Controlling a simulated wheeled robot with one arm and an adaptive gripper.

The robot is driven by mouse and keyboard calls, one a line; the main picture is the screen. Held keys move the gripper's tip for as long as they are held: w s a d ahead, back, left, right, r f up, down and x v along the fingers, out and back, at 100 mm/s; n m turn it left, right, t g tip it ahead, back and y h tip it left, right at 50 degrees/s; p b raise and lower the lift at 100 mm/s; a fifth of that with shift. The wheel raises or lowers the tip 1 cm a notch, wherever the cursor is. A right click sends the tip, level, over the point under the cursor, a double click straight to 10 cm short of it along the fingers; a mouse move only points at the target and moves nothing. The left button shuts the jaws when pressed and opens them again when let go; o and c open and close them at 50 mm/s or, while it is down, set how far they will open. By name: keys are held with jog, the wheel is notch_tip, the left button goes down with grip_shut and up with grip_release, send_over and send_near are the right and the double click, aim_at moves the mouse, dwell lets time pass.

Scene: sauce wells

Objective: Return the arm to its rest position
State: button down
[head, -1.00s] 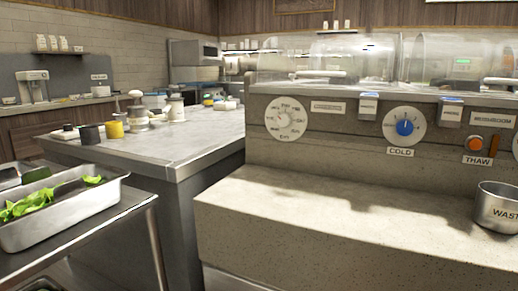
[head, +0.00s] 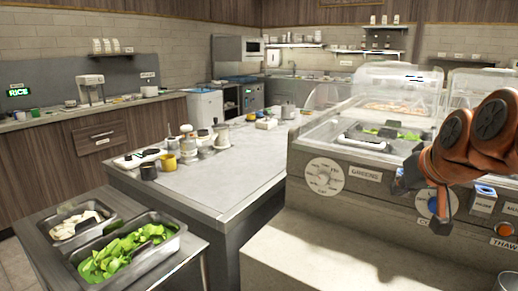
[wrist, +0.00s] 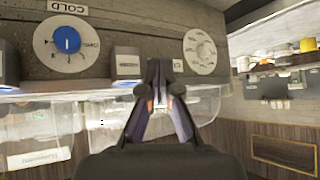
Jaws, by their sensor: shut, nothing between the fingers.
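My gripper (wrist: 165,72) is shut and empty in the wrist view, its two dark fingers drawn close together. In the head view my orange arm reaches in from the right edge, in front of the counter unit's control panel. The wrist picture is upside down. In it the fingers lie between the blue COLD dial (wrist: 67,40) and a white dial (wrist: 200,52), with no contact that I can make out.
The counter unit has clear lids (head: 400,85) and a white dial (head: 323,177). A steel pan (head: 166,251) of green leaves stands at lower left. A grey table (head: 215,185) holds jars and a yellow cup (head: 168,162). The pale ledge (head: 300,255) in front looks clear.

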jog(key=s+a+f+g+y+p, duration=0.1)
jog(key=s+a+f+g+p, duration=0.3)
jog(key=s+a+p, duration=0.6)
jog(key=s+n+g+p, duration=0.1)
jog(key=s+g+p, duration=0.5)
jog(key=s, duration=1.2)
jog(key=p, duration=0.3)
jog(key=shift+a+g+h, duration=0.35)
jog(key=shift+g+h, duration=0.05)
jog(key=shift+s, duration=0.1)
